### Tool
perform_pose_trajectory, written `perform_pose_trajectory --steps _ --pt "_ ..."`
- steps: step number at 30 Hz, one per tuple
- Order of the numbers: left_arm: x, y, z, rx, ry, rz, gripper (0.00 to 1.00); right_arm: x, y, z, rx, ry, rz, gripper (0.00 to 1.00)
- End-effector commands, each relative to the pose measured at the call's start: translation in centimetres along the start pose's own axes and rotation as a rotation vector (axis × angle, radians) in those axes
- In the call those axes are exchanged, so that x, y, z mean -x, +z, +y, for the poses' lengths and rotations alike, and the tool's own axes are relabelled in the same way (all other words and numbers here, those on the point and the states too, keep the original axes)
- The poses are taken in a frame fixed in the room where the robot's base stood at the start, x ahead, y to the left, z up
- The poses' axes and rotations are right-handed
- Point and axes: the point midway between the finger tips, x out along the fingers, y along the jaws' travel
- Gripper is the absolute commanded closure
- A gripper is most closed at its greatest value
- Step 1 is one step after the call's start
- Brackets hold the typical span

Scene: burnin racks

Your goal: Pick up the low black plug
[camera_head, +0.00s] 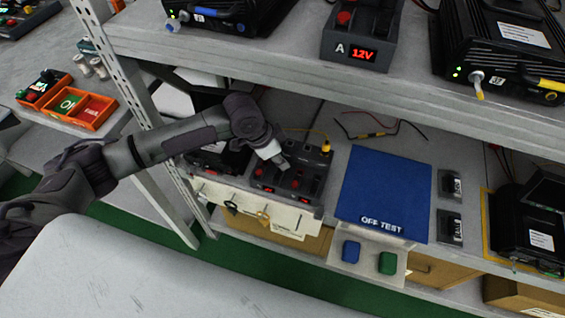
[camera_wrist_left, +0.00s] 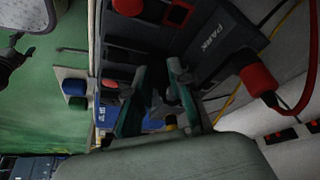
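My left gripper (camera_head: 277,158) reaches over the lower shelf, above a dark unit with red knobs (camera_head: 292,184). In the left wrist view its two greenish fingers (camera_wrist_left: 158,102) stand apart. A small dark shape (camera_wrist_left: 172,88) shows between them, beside the right finger; it may be the black plug, but it blends with the dark unit behind. I cannot tell whether a finger touches it. A panel marked PARK (camera_wrist_left: 215,42) lies just beyond the fingers. In the head view the plug cannot be made out. My right gripper is not seen.
A red plug with a red cable (camera_wrist_left: 258,80) is right of the fingers. A yellow plug (camera_head: 325,147) is behind the unit. The blue OFF TEST mat (camera_head: 385,190) lies to the right. The upper shelf edge (camera_head: 330,83) and a perforated post (camera_head: 128,82) are close to my arm.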

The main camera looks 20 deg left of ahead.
Motion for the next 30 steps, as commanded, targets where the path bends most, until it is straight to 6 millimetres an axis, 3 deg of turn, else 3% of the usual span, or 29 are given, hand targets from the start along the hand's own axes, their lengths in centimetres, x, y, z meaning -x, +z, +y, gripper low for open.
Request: perform_pose_trajectory --steps 13,21,30 --pt "0.5 -0.2 0.0 0.000 -0.001 0.000 1.00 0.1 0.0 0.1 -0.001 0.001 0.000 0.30" --pt "3.6 -1.6 0.0 -0.002 -0.001 0.002 1.00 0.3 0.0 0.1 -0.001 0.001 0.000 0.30" --pt "3.4 -0.9 7.0 -0.004 0.005 0.001 1.00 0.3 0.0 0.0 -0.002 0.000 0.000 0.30"
